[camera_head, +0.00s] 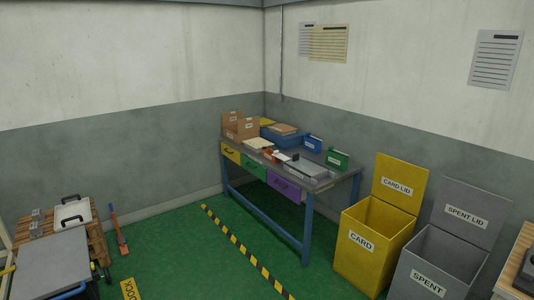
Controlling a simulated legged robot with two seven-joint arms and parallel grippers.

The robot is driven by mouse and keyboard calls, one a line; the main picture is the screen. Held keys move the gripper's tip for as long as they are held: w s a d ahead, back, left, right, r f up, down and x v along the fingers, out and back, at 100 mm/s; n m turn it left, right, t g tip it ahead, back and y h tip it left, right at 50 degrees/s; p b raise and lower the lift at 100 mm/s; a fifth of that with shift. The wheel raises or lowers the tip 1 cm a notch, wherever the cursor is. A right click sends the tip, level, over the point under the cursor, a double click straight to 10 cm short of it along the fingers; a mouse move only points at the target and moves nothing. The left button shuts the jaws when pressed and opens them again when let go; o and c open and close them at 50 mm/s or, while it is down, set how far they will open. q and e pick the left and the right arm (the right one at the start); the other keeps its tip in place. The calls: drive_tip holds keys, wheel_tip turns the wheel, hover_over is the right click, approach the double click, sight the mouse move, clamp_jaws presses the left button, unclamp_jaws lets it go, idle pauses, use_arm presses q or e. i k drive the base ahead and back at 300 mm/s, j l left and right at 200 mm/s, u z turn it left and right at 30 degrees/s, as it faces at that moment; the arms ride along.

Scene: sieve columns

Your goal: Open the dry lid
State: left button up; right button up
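I see no lid or bin marked dry in the head view. Two open bins stand at the right. The yellow bin (352,263) is labelled CARD, and its yellow lid (400,176) stands upright, labelled CARD LID. The grey bin (428,288) is labelled SPENT, and its grey lid (470,200) stands upright, labelled SPENT LID. Neither of my grippers is in view.
A blue-legged workbench (305,235) with boxes and coloured drawers stands in the corner. A wooden pallet (97,237) and a grey-topped cart (50,262) are at left. A wooden table (508,283) cuts in at right. The green floor (190,265) is clear mid-frame.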

sight(295, 158)
drive_tip(key=i, duration=3.2)
drive_tip(key=i+u, duration=0.1)
drive_tip(key=i, duration=0.5)
drive_tip(key=i+l, duration=0.1)
drive_tip(key=i, duration=0.55)
drive_tip(key=i+l+u, duration=0.15)
drive_tip(key=i, duration=0.45)
